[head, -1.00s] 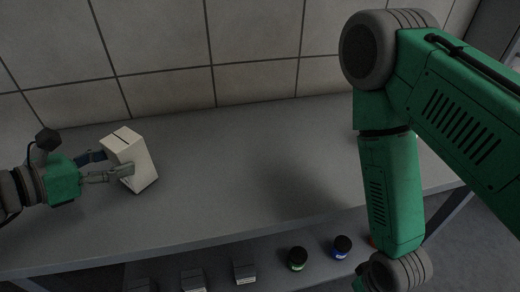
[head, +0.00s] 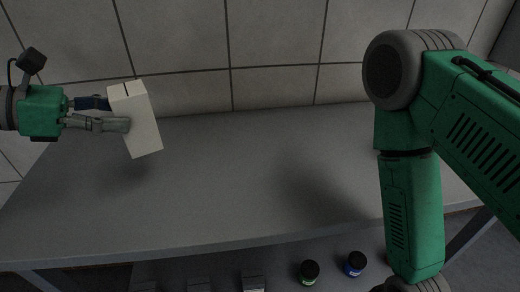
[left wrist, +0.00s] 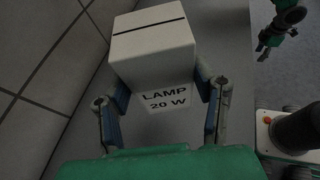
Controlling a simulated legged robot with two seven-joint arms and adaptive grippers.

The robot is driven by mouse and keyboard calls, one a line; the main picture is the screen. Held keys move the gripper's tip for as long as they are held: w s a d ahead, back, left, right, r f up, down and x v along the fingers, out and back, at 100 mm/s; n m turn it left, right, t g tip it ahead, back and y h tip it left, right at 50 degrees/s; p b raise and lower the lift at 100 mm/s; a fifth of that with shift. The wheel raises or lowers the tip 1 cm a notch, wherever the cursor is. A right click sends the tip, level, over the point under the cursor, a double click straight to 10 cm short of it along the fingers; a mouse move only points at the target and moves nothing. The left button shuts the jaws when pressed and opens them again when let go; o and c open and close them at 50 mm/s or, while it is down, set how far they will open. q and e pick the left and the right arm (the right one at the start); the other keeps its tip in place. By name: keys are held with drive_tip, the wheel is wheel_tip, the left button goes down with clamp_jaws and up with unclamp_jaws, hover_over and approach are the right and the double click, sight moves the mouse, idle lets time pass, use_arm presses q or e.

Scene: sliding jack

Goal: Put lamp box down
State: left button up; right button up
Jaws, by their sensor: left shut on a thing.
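The lamp box (head: 136,118) is a pale cream carton with a dark line across its top. In the left wrist view its face (left wrist: 152,52) reads "LAMP 20 W". My left gripper (head: 112,114) is shut on the box, with a finger on either side. The box is tilted and held above the left part of the grey table (head: 240,180), with a shadow on the table below it. My right arm (head: 412,205) hangs at the right, and its gripper is out of the picture in the head view.
A tiled wall (head: 275,45) stands behind the table. The middle of the tabletop is bare. Below the front edge, a lower shelf holds a green-marked jar (head: 309,272), a blue-marked jar (head: 353,264) and several grey boxes (head: 253,283).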

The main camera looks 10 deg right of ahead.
use_arm(q)
drive_tip(key=shift+a+f+b, duration=0.1)
drive_tip(key=shift+f+b, duration=1.6)
drive_tip(key=shift+f, duration=3.4)
drive_tip(key=o, duration=1.5)
drive_tip(key=shift+a+r, duration=0.1)
drive_tip(key=p+v, duration=0.4)
drive_tip(key=v, duration=0.8)
